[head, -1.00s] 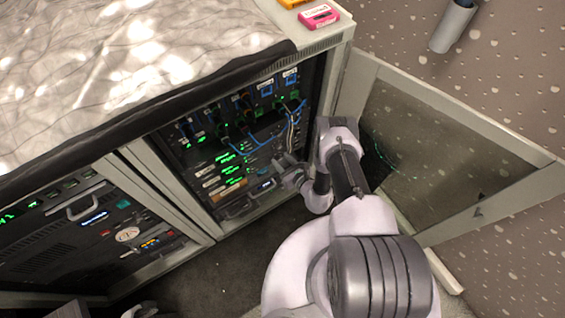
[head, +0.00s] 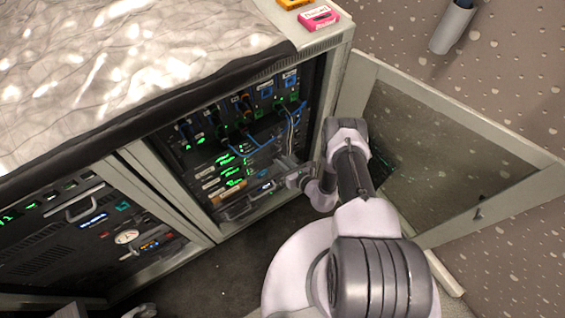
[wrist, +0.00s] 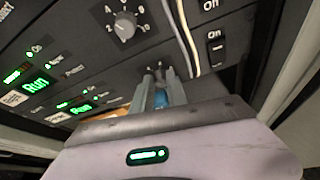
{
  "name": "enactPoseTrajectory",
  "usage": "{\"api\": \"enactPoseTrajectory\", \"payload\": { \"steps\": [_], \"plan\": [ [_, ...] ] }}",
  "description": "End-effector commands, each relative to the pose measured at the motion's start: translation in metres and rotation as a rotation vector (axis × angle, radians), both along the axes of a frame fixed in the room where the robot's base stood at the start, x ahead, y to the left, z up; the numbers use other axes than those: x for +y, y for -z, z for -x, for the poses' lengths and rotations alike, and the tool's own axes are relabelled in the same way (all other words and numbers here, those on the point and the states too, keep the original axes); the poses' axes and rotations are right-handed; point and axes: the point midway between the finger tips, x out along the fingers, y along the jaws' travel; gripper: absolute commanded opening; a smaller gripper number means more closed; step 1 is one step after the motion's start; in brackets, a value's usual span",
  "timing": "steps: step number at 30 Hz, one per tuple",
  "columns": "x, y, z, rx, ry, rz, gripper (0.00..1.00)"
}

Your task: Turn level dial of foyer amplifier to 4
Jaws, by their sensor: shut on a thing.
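In the wrist view my gripper (wrist: 161,86) is shut on a small grey dial knob (wrist: 158,73) on a lower panel of the rack. Part of the number scale shows above the knob; the fingers hide most of the rest, and I cannot read its setting. Another grey dial (wrist: 125,26), with a numbered scale around it, sits on the panel above, apart from the gripper. No amplifier name is readable, so I cannot tell which unit is the foyer amplifier. In the head view my gripper (head: 283,172) is at the lower right of the open rack (head: 322,110).
A rocker switch (wrist: 216,48) and pale cables (wrist: 181,32) are close beside the dials. The rack's door (head: 440,150) stands open on the right. Green-lit units (head: 228,172) and blue cables (head: 255,150) fill the rack. A pink cassette-like item (head: 318,18) lies on top.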

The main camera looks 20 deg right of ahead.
Motion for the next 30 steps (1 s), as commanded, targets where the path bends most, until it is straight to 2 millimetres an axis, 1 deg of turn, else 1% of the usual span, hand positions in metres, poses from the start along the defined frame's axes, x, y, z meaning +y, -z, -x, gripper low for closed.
{"api": "enactPoseTrajectory", "payload": {
  "steps": [9, 15, 21, 30],
  "plan": [
    [-0.0038, 0.0021, -0.0006, 0.084, 0.0, -0.255, 0.0],
    [-0.0048, 0.0031, -0.0009, 0.13, 0.0, -0.393, 0.0],
    [-0.0053, 0.0039, -0.0011, 0.163, -0.001, -0.494, 0.0],
    [-0.0054, 0.0044, -0.001, 0.186, -0.001, -0.566, 0.0]
  ]
}}
